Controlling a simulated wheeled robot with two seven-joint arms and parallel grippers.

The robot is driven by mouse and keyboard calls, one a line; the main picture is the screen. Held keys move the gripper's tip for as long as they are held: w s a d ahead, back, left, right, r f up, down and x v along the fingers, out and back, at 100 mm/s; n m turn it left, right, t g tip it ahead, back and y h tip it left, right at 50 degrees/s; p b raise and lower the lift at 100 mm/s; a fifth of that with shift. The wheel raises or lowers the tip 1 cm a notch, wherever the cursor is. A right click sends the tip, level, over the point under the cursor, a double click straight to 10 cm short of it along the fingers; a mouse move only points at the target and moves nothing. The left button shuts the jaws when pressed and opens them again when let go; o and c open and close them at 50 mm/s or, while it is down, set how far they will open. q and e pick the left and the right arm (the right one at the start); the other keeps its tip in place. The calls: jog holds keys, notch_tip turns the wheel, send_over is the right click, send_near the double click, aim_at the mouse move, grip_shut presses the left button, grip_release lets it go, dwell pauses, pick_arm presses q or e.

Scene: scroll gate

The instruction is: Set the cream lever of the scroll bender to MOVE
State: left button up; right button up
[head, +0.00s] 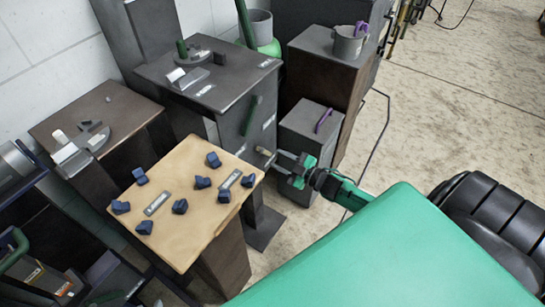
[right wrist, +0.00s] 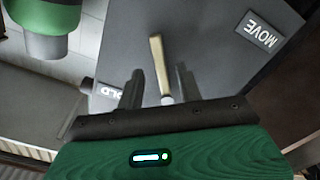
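The scroll bender (head: 208,78) is a dark grey box-shaped machine at the upper left of the head view. Its cream lever (head: 264,152) sticks out low on its right side, and it also shows in the right wrist view (right wrist: 158,58). A MOVE plate (right wrist: 259,30) is at the upper right of the wrist view. Another plate, reading "OLD" (right wrist: 111,91) and partly hidden, is at lower left. My right gripper (head: 277,163) is open, its fingers on either side of the lever in the wrist view (right wrist: 160,74); contact cannot be told. My left gripper is out of view.
A tan-topped table (head: 180,235) with several dark blue knobs or blocks stands in front. A grey cabinet (head: 303,128) with a purple handle stands just behind my right gripper. A dark green handle (head: 250,115) is on the bender's side. Open floor lies to the right.

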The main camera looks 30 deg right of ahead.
aim_at(268, 154)
jog(key=shift+x, duration=1.85)
jog(key=shift+c, duration=0.3)
grip_shut()
